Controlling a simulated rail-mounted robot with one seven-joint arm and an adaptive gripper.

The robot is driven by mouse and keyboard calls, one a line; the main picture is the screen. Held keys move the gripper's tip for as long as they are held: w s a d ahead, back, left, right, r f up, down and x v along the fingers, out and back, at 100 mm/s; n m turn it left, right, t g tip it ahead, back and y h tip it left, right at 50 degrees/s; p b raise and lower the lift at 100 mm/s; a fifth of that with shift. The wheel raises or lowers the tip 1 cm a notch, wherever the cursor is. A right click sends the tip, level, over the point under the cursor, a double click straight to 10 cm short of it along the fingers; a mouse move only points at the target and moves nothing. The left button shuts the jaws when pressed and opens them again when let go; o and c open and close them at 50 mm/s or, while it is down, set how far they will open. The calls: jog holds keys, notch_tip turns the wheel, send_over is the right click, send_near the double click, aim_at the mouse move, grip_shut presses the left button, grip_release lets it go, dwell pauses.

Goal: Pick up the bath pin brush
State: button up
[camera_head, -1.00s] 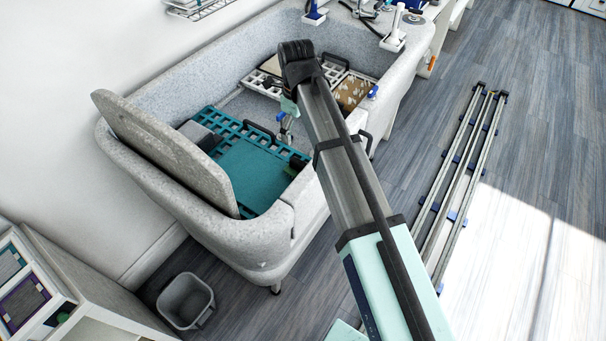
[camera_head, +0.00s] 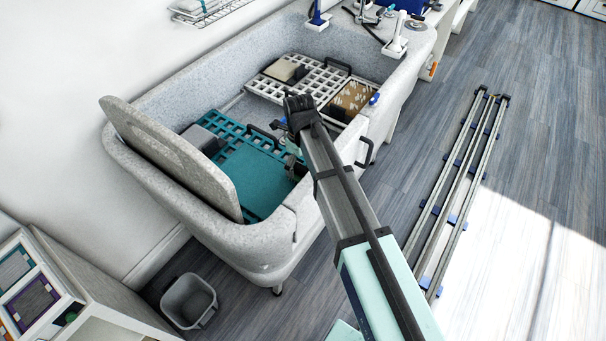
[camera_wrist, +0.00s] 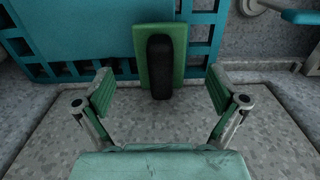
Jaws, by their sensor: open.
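A green rectangular block with a black rounded handle, which looks like the bath pin brush (camera_wrist: 160,65), is ahead of my gripper in the wrist view. It lies at the edge of the teal grid platform (camera_wrist: 95,40), and its near end reaches over the speckled grey tub floor. My gripper (camera_wrist: 160,90) is open and empty, with one finger to each side of the brush and short of its sides. In the head view my gripper (camera_head: 293,168) is low inside the tub by the teal platform. I cannot make out the brush there.
The grey tub (camera_head: 255,238) has a raised panel (camera_head: 170,155) on its left. A white grid tray (camera_head: 335,80) and a brown patterned pad (camera_head: 352,97) lie farther back. A black handle (camera_head: 366,152) is on the tub's right side. A grey bin (camera_head: 188,302) stands in front.

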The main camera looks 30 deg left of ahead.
aim_at(299, 166)
jog(key=shift+a+f+p, duration=0.15)
jog(key=shift+f+p, duration=0.7)
jog(key=shift+f, duration=1.6)
jog(key=c, duration=1.3)
